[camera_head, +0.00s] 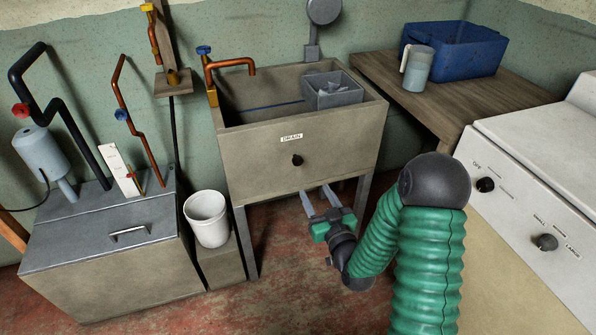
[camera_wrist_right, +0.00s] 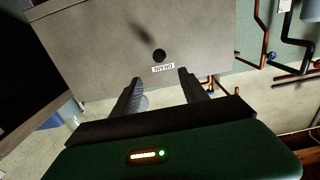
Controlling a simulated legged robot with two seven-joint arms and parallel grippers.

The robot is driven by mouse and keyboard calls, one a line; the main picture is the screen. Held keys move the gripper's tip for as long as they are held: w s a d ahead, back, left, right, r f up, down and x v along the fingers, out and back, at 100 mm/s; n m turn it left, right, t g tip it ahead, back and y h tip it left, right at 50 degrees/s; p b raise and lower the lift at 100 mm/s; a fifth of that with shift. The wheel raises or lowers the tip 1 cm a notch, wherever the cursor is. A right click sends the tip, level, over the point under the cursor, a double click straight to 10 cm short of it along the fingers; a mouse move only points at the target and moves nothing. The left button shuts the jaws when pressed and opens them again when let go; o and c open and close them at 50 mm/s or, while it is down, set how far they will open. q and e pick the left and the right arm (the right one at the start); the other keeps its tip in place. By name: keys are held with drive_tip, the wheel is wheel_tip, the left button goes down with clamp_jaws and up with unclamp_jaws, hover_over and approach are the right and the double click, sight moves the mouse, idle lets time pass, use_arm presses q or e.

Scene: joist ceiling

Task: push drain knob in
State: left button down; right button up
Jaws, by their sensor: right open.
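The black drain knob (camera_head: 297,160) is on the front face of the grey sink (camera_head: 250,172), just below a white DRAIN label (camera_head: 291,138). The knob (camera_wrist_right: 158,55) and the label (camera_wrist_right: 162,68) also show in the right wrist view, upside down, ahead of the fingers. My right gripper (camera_head: 318,200) is open and empty, below and a little right of the knob in the head view, apart from it. Its two fingers (camera_wrist_right: 160,85) are spread in the wrist view. How far the knob sticks out is hard to tell. My left gripper is not in view.
A white bucket (camera_head: 207,218) stands on a block left of the sink. A grey metal box (camera_head: 110,235) with pipes stands further left. A white appliance (camera_head: 540,190) and a wooden counter (camera_head: 500,95) with a blue bin (camera_head: 455,50) are on the right. The air before the sink's face is clear.

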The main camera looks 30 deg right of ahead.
sight(299, 162)
drive_tip(key=x, duration=0.4)
drive_tip(key=b+x, duration=0.1)
drive_tip(key=x, duration=0.3)
drive_tip(key=b+x, duration=0.1)
drive_tip(key=x, duration=0.3)
drive_tip(key=shift+w+f, duration=0.25)
drive_tip(key=shift+w+d+r, duration=0.1)
drive_tip(key=shift+w+d, duration=0.05)
drive_tip(key=shift+w, duration=0.4)
drive_tip(key=shift+c, duration=0.4)
clamp_jaws()
